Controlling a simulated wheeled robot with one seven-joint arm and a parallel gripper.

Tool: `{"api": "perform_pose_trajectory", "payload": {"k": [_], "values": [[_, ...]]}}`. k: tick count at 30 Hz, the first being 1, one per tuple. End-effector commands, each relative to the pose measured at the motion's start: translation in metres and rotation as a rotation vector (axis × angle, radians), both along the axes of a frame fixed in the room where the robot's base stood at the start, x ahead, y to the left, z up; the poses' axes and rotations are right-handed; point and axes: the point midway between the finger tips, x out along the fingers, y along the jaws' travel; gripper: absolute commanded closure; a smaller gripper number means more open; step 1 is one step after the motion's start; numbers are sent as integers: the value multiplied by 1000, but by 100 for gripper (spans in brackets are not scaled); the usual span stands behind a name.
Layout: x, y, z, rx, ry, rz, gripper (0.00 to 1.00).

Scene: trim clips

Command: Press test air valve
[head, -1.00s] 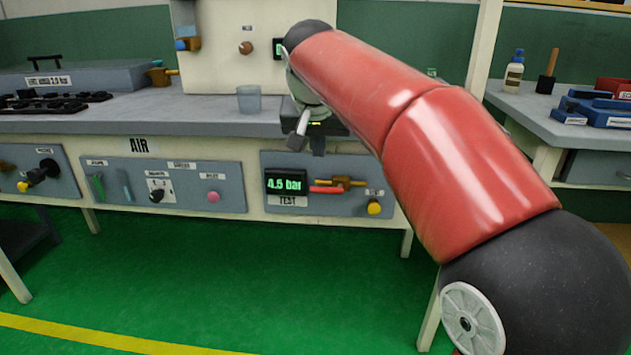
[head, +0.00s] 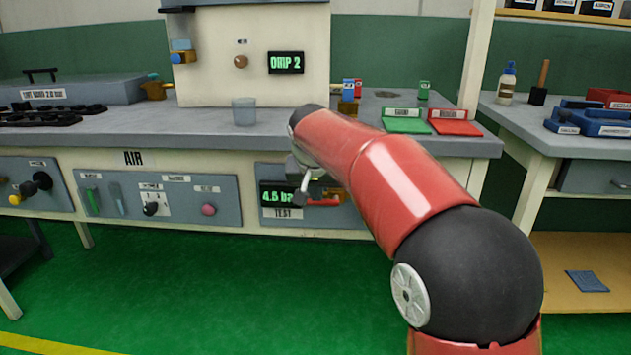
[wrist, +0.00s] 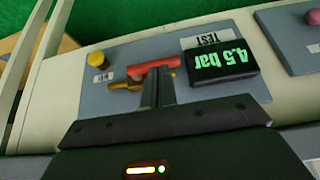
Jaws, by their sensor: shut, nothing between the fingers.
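The test panel (head: 263,172) is on the front of the bench, below the top. It carries a display (head: 271,195) reading 4.5 bar. In the wrist view the panel appears upside down, with the display (wrist: 222,60), a brass valve with a red lever (wrist: 152,67) and a yellow button (wrist: 98,61). The red lever (head: 322,202) lies about level. My gripper (wrist: 158,76) is shut and empty, its fingertips over the valve and lever; I cannot tell if they touch. In the head view my gripper (head: 304,190) is in front of the panel, and my arm hides its right part.
The AIR panel (head: 160,197) with several controls is left of the test panel. A clear cup (head: 244,112), a green tray (head: 406,123) and a red tray (head: 454,124) are on the bench top. The green floor before the bench is clear.

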Motion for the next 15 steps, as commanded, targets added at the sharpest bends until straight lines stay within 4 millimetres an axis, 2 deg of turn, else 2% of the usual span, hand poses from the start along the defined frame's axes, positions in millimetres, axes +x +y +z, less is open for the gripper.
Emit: {"api": "perform_pose_trajectory", "payload": {"k": [4, 15], "values": [[6, 0, -9, -1, 2, -1, 100], [7, 0, -10, 0, 0, 0, 100]]}}
